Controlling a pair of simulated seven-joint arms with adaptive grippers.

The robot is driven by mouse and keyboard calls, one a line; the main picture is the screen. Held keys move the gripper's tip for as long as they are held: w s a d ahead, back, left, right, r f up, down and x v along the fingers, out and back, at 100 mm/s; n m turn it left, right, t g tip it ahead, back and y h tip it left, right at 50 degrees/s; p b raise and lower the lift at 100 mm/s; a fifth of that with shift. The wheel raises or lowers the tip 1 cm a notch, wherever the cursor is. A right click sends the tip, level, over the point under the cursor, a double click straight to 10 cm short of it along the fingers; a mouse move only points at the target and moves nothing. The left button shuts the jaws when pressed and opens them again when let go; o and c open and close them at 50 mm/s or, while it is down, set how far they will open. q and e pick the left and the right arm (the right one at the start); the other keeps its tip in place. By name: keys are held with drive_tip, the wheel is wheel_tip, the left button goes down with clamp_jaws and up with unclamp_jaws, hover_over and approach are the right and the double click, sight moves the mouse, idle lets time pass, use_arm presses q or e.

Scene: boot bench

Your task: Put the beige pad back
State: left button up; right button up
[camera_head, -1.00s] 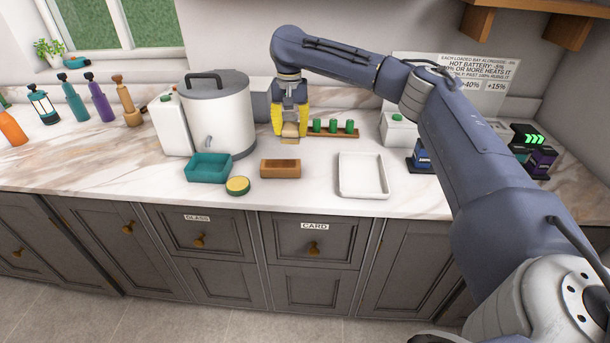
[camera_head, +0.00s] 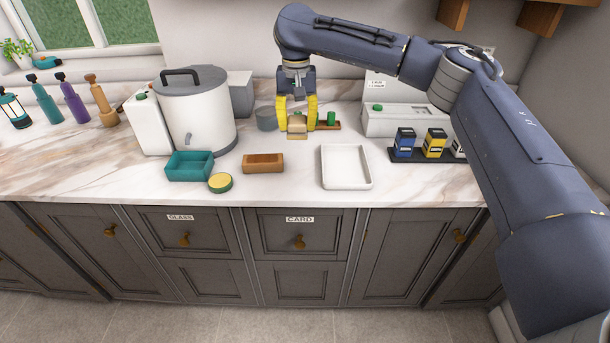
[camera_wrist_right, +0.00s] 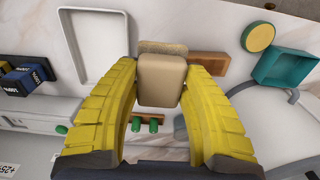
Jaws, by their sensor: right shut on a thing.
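The beige pad (camera_head: 297,126) is pinched between the yellow fingers of my right gripper (camera_head: 297,118), in front of the wooden rack (camera_head: 331,126) with green pegs. In the right wrist view the pad (camera_wrist_right: 161,80) sits between the fingertips of the gripper (camera_wrist_right: 160,85), with a rougher tan layer at its far end. Whether the pad touches the counter is hard to tell. The fingers and pad hide part of the rack. My left gripper is not in view.
A brown wooden box (camera_head: 263,164), a white tray (camera_head: 346,182), a teal tray (camera_head: 189,178) and a yellow-topped round tin (camera_head: 220,183) lie near the front. A large pot (camera_head: 195,115) stands left, battery blocks (camera_head: 433,143) right. Counter between box and white tray is clear.

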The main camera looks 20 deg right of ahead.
sight(299, 181)
wheel_tip(299, 181, down, 17)
drive_tip(key=shift+f, duration=0.1)
idle(0.6)
drive_tip(key=shift+f, duration=0.15)
drive_tip(key=o, duration=1)
wheel_tip(299, 181, up, 12)
drive_tip(key=shift+r, duration=0.15)
